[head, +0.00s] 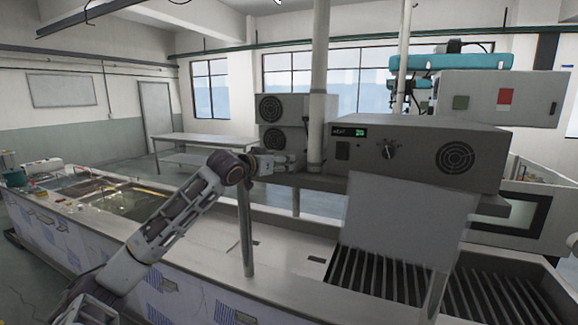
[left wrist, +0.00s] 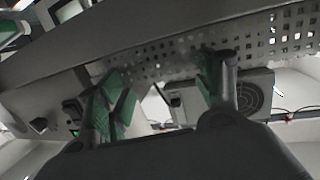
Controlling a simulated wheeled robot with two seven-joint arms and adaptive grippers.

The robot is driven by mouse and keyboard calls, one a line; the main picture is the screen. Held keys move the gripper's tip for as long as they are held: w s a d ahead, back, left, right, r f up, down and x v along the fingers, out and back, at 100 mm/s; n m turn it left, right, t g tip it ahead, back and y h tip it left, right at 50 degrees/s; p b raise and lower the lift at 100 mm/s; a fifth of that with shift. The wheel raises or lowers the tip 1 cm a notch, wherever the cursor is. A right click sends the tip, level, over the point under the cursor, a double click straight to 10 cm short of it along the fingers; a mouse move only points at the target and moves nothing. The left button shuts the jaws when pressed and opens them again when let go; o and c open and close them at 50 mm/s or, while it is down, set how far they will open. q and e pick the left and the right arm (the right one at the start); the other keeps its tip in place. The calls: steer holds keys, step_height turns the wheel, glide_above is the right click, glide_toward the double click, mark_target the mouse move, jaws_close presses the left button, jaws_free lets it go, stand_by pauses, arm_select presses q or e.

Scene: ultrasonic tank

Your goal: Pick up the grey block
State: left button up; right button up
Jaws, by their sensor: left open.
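I cannot tell for certain which thing is the grey block. Grey box-shaped units with round fan grilles stand stacked behind a white post: an upper fan box (head: 283,106) and a lower fan box (head: 272,138). My left gripper (head: 291,162) is just below the lower box, by the shelf. A fan box (left wrist: 255,92) shows beyond the right-hand finger there. My right gripper is in neither view.
A large grey heater unit (head: 415,150) with a dial and display stands right of the post. A perforated shelf edge (left wrist: 180,50) crosses the left wrist view close to the fingers. The long tank counter (head: 200,245) lies below; its middle top is mostly clear.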

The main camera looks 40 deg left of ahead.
arm_select(q)
steer(key=shift+w+a+f+p, duration=0.15)
steer(key=shift+w+p, duration=0.35)
steer(key=shift+w, duration=0.3)
steer(key=shift+w+a+f+p, duration=0.1)
steer(key=shift+w+p, duration=0.25)
steer(key=shift+w, duration=0.3)
steer(key=shift+w+a+f+p, duration=0.1)
steer(key=shift+w+p, duration=0.2)
steer(key=shift+w, duration=0.3)
steer(key=shift+w+f, duration=0.1)
steer(key=shift+w, duration=0.2)
steer(key=shift+f, duration=0.1)
steer(key=c, duration=1.3)
steer(key=shift+r, duration=0.25)
